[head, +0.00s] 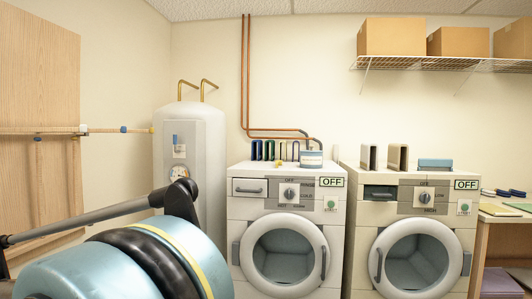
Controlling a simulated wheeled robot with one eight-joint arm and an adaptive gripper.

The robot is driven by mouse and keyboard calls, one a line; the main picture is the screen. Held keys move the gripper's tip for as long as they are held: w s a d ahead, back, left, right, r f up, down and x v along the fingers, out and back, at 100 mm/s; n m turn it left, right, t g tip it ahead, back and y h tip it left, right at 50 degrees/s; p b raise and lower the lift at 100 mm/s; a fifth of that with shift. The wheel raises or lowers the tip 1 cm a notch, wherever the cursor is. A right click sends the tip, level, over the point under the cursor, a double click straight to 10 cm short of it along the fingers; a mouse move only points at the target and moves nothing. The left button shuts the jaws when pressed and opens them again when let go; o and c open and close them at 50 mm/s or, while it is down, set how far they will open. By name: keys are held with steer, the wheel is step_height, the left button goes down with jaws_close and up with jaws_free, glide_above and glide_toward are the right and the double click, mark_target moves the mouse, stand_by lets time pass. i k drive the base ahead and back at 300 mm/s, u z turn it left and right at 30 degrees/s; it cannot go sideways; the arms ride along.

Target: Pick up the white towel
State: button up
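I cannot make out a white towel for sure in the head view. Flat greenish items (497,210) lie on a wooden table at the right edge, but they do not look white. My gripper is not in view, so its state and anything it may hold are hidden.
Two white front-loading machines, left (240,211) and right (455,246), stand against the wall with small items on top. A white tank (202,132) stands left of them. Boxes (391,37) sit on a wire shelf. A large light-blue rounded form (185,243) blocks the lower left.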

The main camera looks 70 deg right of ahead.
mark_target(369, 152)
steer(key=z, duration=4.1)
steer(key=i, duration=1.55)
steer(key=u, duration=0.4)
